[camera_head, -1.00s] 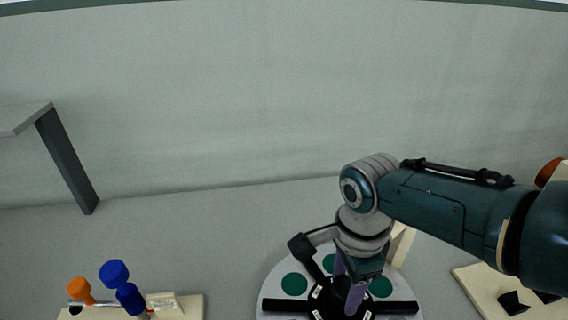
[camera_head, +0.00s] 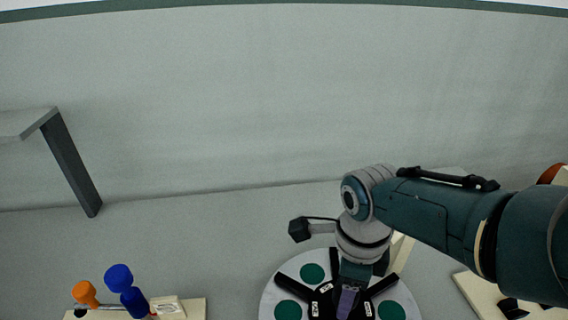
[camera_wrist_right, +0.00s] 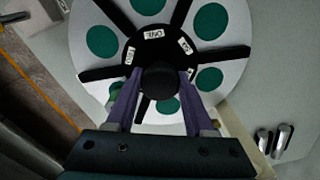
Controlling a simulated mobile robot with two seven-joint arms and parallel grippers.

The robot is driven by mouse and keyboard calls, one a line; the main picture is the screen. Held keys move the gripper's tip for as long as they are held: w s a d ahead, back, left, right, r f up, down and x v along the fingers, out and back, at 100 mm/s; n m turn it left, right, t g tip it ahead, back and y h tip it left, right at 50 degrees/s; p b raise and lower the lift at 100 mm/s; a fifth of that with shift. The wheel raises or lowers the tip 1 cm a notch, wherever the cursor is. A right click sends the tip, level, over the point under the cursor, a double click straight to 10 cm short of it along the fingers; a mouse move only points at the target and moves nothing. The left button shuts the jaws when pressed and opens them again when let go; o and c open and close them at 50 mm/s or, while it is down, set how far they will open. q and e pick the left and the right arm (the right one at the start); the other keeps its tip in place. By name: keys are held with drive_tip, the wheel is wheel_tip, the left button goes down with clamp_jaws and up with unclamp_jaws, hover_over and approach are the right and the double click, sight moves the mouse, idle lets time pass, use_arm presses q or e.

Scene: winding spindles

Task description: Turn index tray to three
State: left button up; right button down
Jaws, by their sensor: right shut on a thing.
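The index tray (camera_head: 269,290) is a round white disc at the bottom of the head view, with green circles between black spokes. In the right wrist view the tray (camera_wrist_right: 226,82) has a dark hub with small white word labels, too small to read surely, and a black round knob (camera_wrist_right: 160,80). My right gripper (camera_head: 346,303) comes down over the tray's middle. Its purple fingers are shut on the knob, one on each side. The tray's near edge is cut off in the head view, and the gripper hides part of the hub. My left gripper is not in view.
A cream board (camera_head: 192,308) at the lower left carries blue (camera_head: 126,290) and orange (camera_head: 85,292) spindle-like pieces. Another cream board (camera_head: 480,293) with black pieces lies at the lower right. A grey-legged shelf (camera_head: 72,165) stands far left. The floor between is clear.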

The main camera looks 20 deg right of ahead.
drive_tip(key=shift+m, duration=1.9)
drive_tip(key=shift+c, duration=1.4)
unclamp_jaws()
wheel_tip(320, 180, up, 9)
drive_tip(key=p, duration=0.6)
drive_tip(key=shift+p, duration=0.35)
drive_tip(key=shift+r, duration=0.45)
